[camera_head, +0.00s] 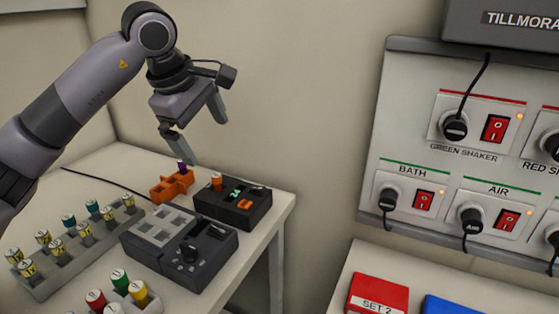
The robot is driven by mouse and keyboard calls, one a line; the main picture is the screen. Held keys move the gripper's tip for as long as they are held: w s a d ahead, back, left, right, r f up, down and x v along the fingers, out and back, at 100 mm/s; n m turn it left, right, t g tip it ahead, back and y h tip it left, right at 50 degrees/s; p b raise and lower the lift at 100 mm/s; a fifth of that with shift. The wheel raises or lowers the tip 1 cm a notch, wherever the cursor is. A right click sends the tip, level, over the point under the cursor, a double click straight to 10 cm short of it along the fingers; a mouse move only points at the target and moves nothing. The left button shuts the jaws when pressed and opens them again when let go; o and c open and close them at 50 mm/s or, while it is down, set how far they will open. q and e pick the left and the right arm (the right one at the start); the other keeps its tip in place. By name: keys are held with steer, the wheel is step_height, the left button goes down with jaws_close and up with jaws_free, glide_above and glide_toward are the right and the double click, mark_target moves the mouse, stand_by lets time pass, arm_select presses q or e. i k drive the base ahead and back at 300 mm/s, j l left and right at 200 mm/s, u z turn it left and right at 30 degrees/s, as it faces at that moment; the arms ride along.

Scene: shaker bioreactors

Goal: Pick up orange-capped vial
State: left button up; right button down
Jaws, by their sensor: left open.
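A vial with an orange cap (216,180) stands upright in the black device with a green display (236,205), near the table's far right corner. My left gripper (206,141) is open and empty, its fingers pointing down above and slightly behind that device. One fingertip is close to a purple-capped vial (182,166) in the picture; whether they touch I cannot tell. That vial stands in a small orange holder (163,191) just left of the device. My right gripper is not in view.
A grey rack (45,288) with several vials is at left. Red, green and yellow-capped vials (138,288) stand at the front. A wall panel (420,130) with red switches is at right.

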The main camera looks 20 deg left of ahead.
mark_target(217, 177)
steer(key=k+l, duration=0.35)
steer(key=l, duration=0.15)
steer(key=k+l, duration=0.4)
steer(key=l, duration=0.1)
